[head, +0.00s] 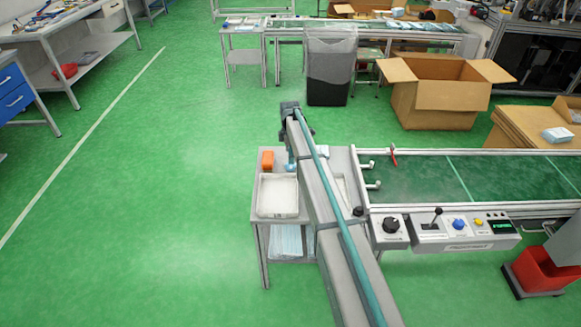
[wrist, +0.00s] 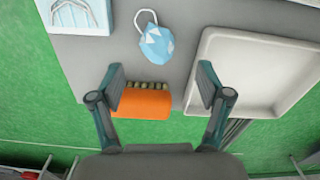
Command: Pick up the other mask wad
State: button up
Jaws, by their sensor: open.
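In the wrist view, one crumpled light-blue mask wad (wrist: 157,46) with a white ear loop lies on the grey table (wrist: 185,30), beyond my fingertips. My gripper (wrist: 161,84) is open, with nothing between its fingers at their own height. The wad is roughly in line with the gap, slightly left of its middle. Below the gap lies an orange object (wrist: 142,104) with a row of small dark items along its edge. In the head view my arm hides much of the table, and I cannot make out the wad clearly.
A white tray (wrist: 255,72) sits right of the wad; it also shows in the head view (head: 278,194). A white-rimmed container (wrist: 98,28) holding a pale-blue mask is at upper left. The conveyor (head: 420,182) and control panel (head: 455,232) stand right of my arm. Green floor is free leftward.

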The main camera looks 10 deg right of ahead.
jog(key=shift+w+d+f+p, duration=0.1)
jog(key=shift+f+p, duration=0.3)
jog(key=shift+f, duration=1.2)
jog(key=shift+w+f+p, duration=0.1)
jog(key=shift+f+p, duration=0.3)
jog(key=shift+f, duration=1.15)
jog(key=c, duration=0.8)
jog(key=shift+o, duration=0.2)
